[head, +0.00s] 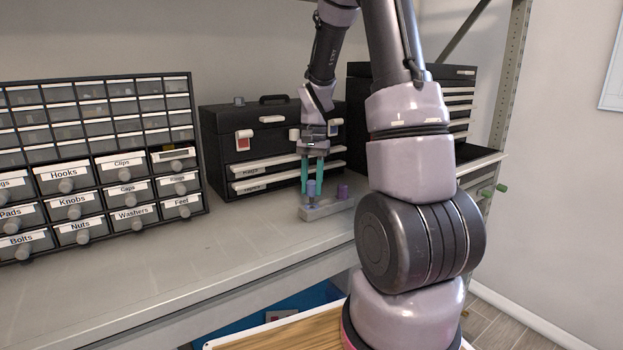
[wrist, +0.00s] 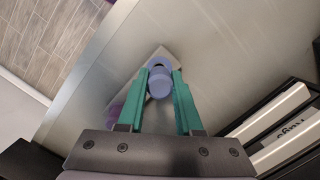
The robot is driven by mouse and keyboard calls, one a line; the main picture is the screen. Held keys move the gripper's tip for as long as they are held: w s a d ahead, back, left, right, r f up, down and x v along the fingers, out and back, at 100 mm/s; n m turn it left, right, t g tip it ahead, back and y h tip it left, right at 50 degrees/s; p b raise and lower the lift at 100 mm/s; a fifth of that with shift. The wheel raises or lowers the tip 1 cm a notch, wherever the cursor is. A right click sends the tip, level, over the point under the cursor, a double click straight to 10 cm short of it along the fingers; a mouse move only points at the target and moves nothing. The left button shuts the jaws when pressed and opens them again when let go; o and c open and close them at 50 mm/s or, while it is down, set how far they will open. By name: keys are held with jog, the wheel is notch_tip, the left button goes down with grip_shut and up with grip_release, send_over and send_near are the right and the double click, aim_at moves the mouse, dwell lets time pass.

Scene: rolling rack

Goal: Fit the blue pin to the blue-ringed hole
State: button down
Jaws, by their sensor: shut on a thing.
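My gripper (head: 312,178) points down over the shelf, its teal fingers shut on the blue pin (head: 311,188). The pin is upright above the left part of a small grey block (head: 326,209). In the wrist view the blue pin (wrist: 160,84) sits between the fingertips (wrist: 160,76), and the blue ring (wrist: 157,62) shows just beyond it with a dark spot inside. The pin partly covers the ring; I cannot tell whether its lower end touches the block. A purple pin (head: 342,191) stands at the block's right end.
A black toolbox (head: 225,150) stands behind the block, with another case (head: 455,90) to its right. A labelled drawer cabinet (head: 95,160) is at the left. The grey shelf (head: 215,250) is clear in front; its front edge runs below.

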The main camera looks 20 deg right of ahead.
aim_at(312, 197)
jog(key=shift+f, duration=0.1)
jog(key=shift+f, duration=1.7)
jog(key=c, duration=0.5)
grip_release()
notch_tip(312, 197, up, 11)
jog(key=w+d, duration=0.1)
jog(key=shift+f, duration=0.15)
jog(key=shift+w, duration=0.1)
